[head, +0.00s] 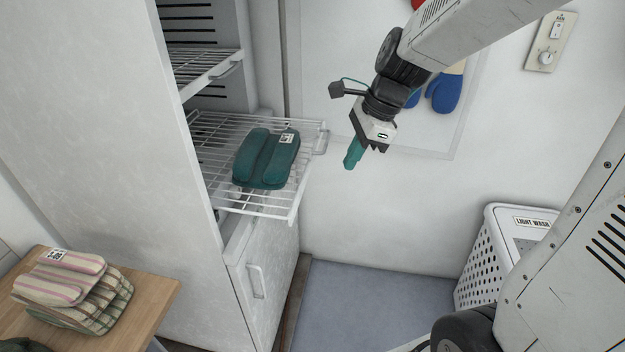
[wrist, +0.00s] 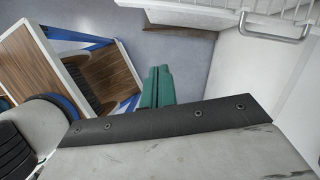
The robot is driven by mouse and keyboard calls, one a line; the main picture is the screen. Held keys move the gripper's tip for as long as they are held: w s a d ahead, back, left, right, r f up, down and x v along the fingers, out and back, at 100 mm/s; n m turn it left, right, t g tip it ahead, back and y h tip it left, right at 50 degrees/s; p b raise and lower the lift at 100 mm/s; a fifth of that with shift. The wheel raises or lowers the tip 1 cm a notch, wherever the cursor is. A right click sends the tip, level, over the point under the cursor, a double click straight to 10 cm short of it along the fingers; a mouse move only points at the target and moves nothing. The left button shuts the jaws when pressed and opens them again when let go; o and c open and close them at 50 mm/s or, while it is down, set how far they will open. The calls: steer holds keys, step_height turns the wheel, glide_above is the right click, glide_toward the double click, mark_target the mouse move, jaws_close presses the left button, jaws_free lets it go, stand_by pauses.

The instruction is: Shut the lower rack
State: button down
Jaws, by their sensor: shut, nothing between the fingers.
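The lower rack (head: 265,213) is a white wire shelf that sticks well out of the tall white cabinet. A dark green folded bundle (head: 258,160) with a white tag lies on it. A loop handle (head: 320,143) is on its outer edge. My gripper (head: 351,158), with teal fingers, is shut and empty. It points down, to the right of the rack in the head view and apart from it. In the wrist view the teal fingers (wrist: 157,85) are together, and a white wire edge with a metal handle (wrist: 275,28) shows at upper right.
An upper wire rack (head: 205,70) sits higher in the cabinet (head: 110,130). A lower door (head: 265,270) with a handle is below. A wooden table (head: 150,290) with folded cloths (head: 75,290) stands at left. A white perforated hamper (head: 485,265) stands at right. The blue-grey floor between is clear.

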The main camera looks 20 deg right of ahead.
steer(key=w+a+f+m, duration=0.3)
steer(key=w+a+f, duration=0.2)
steer(key=f, duration=0.3)
steer(key=shift+a+f+m+t, duration=0.25)
steer(key=shift+a+m+t, duration=0.15)
steer(key=shift+a, duration=0.5)
steer(key=shift+w+a, duration=0.15)
